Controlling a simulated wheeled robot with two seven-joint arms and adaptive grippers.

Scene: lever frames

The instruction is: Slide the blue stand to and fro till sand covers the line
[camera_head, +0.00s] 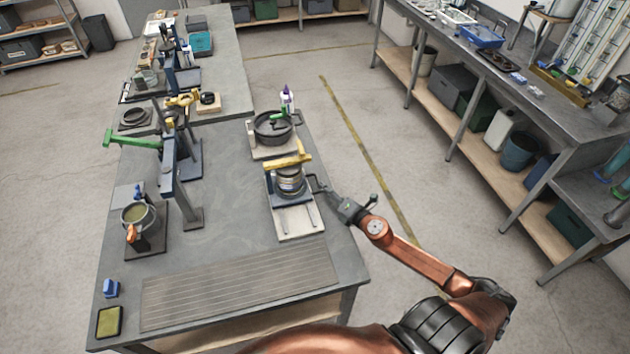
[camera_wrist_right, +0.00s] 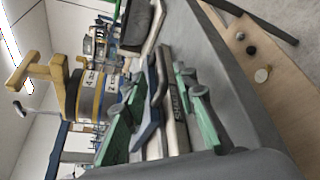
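The blue stand (camera_head: 271,185) sits on rails on a pale board (camera_head: 297,226) near the table's right edge. It carries a round metal can (camera_head: 290,181) with a yellow bar (camera_head: 288,161) across its top. The can (camera_wrist_right: 92,95) has labels and yellow bands in the wrist view. My right gripper (camera_head: 318,184) is at the stand's right side. In the wrist view its green-padded fingers (camera_wrist_right: 163,115) are apart, with a blue part of the stand (camera_wrist_right: 152,108) between them; contact is unclear. Sand and the line are not visible. My left gripper is out of view.
A dark round pan (camera_head: 272,128) on a board stands behind the stand. A green-lever frame (camera_head: 132,139) and a pot (camera_head: 138,215) stand at left. A grooved mat (camera_head: 240,283) lies in front. The table centre (camera_head: 232,180) is clear.

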